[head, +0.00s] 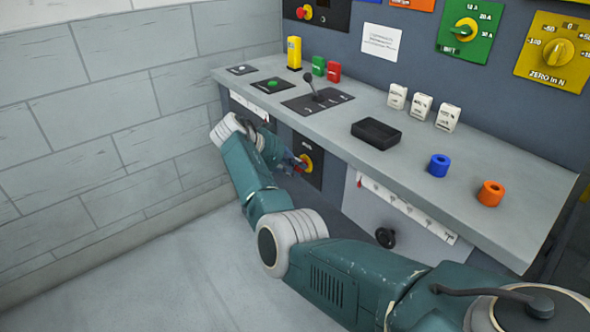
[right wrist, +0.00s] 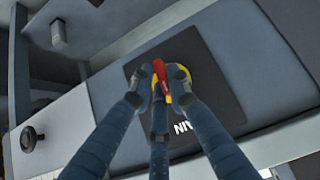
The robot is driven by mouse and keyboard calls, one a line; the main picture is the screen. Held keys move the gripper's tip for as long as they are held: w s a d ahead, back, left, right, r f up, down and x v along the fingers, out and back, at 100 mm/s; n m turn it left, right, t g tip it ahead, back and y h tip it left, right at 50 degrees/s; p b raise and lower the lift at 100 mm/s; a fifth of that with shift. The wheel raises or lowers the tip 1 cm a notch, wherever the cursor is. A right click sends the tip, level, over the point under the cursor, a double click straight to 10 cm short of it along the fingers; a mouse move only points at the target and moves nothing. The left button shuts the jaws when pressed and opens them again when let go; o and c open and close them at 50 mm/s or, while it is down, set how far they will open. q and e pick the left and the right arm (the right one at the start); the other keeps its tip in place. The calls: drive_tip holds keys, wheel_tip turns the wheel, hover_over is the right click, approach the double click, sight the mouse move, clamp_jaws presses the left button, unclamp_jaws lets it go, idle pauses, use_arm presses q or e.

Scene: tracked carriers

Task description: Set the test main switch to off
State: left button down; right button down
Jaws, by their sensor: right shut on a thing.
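The main switch shows as a red handle on a yellow disc on a black plate, set in the console's front panel below the shelf edge. In the head view its yellow disc (head: 308,163) shows just right of my right gripper (head: 296,163). In the right wrist view the red handle (right wrist: 160,72) stands between the fingertips of my right gripper (right wrist: 162,78), which are shut on it. Part of the yellow disc (right wrist: 185,84) and the letters "AIN" on the black plate (right wrist: 215,105) show. The fingers hide the rest of the label. My left gripper is not in view.
The grey shelf (head: 450,185) overhangs the switch. A black knob (head: 385,237) sits lower right on the front panel. A block wall (head: 100,110) is at left.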

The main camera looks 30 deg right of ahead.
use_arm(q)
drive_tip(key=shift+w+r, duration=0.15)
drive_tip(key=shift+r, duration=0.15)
use_arm(e)
drive_tip(key=shift+f, duration=0.1)
drive_tip(key=c, duration=1.9)
unclamp_jaws()
drive_tip(key=shift+c, duration=0.2)
drive_tip(key=shift+a, duration=0.1)
drive_tip(key=w+v, duration=0.1)
drive_tip(key=v, duration=1)
drive_tip(key=shift+s+a+r, duration=0.25)
drive_tip(key=shift+s+r, duration=0.15)
